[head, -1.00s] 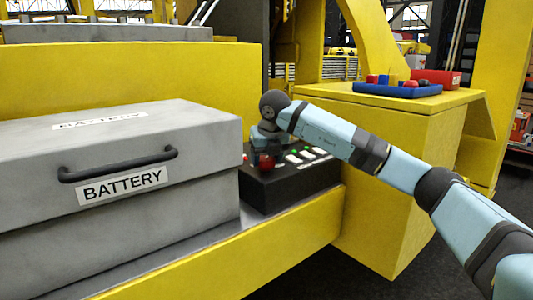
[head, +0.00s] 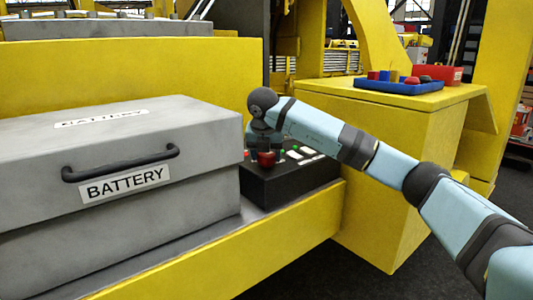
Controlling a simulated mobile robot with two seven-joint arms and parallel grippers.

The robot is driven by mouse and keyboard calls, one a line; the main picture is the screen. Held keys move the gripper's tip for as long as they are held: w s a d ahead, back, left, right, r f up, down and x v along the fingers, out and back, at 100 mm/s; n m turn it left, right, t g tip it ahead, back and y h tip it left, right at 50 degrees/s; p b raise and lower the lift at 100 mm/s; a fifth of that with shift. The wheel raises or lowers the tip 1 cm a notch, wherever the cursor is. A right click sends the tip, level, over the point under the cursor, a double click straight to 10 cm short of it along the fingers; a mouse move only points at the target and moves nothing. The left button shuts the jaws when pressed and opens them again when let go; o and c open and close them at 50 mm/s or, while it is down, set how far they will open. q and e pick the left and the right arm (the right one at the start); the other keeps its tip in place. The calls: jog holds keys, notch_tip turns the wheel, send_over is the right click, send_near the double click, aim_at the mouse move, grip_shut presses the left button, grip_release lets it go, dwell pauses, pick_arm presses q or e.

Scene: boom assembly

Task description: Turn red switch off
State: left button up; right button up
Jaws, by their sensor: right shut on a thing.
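The red switch (head: 266,159) is a red knob on the left part of a black control box (head: 290,184), beside the grey battery box. My right gripper (head: 265,148) points down right above the knob, and its fingers are shut on it. The fingers are small and dark here, and they hide the top of the knob. My left gripper is not in view.
The grey battery box (head: 112,227) with a dark handle stands close on the left. White and green buttons (head: 300,153) are on the control box. A blue tray (head: 398,87) and a red bin (head: 437,75) sit on the yellow ledge at right.

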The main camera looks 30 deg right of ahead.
jog(key=o, duration=0.9)
jog(key=p+v, duration=0.1)
jog(key=v, duration=1.2)
jog(key=shift+r, duration=0.35)
jog(key=shift+s+a, duration=0.1)
